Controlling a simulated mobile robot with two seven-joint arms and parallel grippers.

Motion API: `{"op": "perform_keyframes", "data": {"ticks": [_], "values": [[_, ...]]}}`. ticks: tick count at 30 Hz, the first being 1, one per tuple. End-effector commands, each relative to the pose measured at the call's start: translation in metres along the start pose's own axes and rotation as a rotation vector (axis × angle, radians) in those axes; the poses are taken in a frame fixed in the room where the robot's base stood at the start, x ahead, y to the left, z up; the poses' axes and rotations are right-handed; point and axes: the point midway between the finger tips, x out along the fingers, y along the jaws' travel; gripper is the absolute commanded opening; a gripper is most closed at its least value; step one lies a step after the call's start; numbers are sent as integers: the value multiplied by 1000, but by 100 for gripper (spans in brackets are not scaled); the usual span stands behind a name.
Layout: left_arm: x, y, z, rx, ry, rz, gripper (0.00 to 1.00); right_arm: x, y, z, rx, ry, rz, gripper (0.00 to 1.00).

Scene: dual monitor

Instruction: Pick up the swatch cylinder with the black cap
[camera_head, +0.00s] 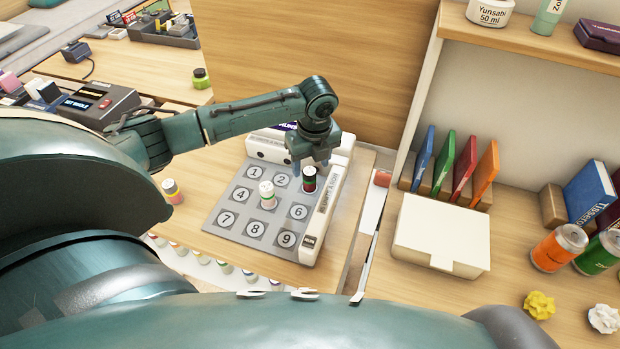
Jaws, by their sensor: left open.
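A swatch cylinder with a black cap and red and dark green bands (309,180) stands upright on the grey numbered mat (228,216), where square 3 would be. My left gripper (310,166) points down just above and behind this cylinder, with its fingers open. I cannot tell whether the fingers reach around the cap. A second cylinder with a pale cap (267,192) stands on the middle square of the mat. My right gripper is not in view.
A white device (327,209) edges the mat on the right. Behind the mat is a wooden panel (300,55). A pale box (440,232), colored books (465,167) and cans (558,248) stand to the right. Another cylinder (172,191) stands left of the mat.

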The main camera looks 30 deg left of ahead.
Motion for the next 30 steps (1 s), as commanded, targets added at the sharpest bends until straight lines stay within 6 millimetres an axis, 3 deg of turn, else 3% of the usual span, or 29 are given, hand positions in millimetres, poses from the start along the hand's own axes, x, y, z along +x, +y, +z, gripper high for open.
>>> {"op": "perform_keyframes", "data": {"ticks": [5,15,23,30], "values": [[12,0,0,-1,0,1,56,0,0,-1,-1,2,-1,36],[56,0,3,0,0,0,56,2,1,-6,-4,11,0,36],[59,0,3,1,-1,-1,56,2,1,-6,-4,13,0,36],[59,0,3,1,-1,-1,37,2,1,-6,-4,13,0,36]]}}
